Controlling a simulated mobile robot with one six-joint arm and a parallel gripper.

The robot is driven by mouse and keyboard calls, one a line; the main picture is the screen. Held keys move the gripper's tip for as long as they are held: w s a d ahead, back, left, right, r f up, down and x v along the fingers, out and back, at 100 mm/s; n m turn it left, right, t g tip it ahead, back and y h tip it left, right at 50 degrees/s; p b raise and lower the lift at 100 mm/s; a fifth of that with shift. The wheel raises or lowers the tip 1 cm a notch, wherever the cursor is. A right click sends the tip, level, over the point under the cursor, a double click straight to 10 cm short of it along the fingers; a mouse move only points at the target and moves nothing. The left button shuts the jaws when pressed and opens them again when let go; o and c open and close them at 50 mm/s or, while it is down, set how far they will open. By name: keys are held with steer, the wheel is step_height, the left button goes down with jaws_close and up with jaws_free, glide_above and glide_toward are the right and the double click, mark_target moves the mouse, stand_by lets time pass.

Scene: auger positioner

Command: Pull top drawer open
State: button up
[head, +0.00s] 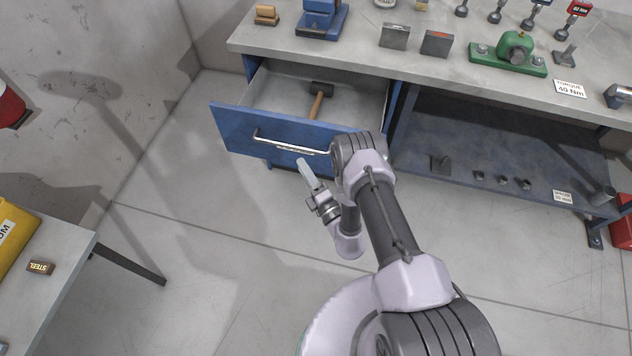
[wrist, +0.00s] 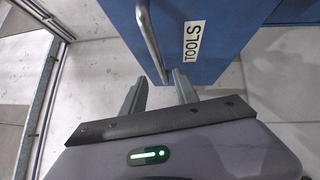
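The blue top drawer (head: 262,133) stands pulled out from under the bench, its inside showing. A hammer (head: 317,100) with a wooden handle lies in it. The drawer's silver bar handle (head: 290,147) runs along its front; it also shows in the wrist view (wrist: 150,38), beside a "TOOLS" label (wrist: 194,40).
The grey workbench (head: 400,65) carries blocks, a green fixture (head: 507,55) and tools. A lower shelf (head: 490,150) holds small parts. A side table (head: 45,285) with a yellow case (head: 12,240) stands at left. The floor before the drawer is clear.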

steer(key=p+v, duration=0.6)
steer(key=v, duration=0.2)
